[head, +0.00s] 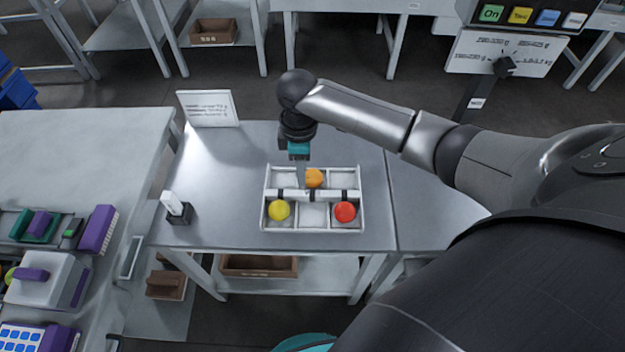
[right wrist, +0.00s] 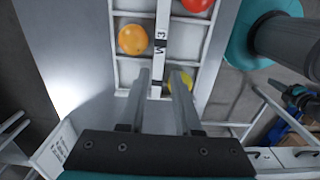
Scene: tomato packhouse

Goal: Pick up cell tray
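The cell tray (head: 363,215) is a white divided tray on the grey metal table, with a raised bar (head: 335,195) along its middle. It holds an orange tomato (head: 314,178) in a back cell, a yellow one (head: 279,210) front left and a red one (head: 344,211) front right. My right gripper (head: 302,178) is over the back left part of the tray, fingers down. In the right wrist view its fingers (right wrist: 161,80) are apart, with the labelled bar (right wrist: 162,35) appearing between them. Whether they touch it is unclear. My left gripper is out of view.
A sign (head: 208,108) stands at the table's back left, and a small white device on a dark base (head: 178,209) is at the left. Another table (head: 75,150) at left carries purple and green items. The table around the tray is mostly clear.

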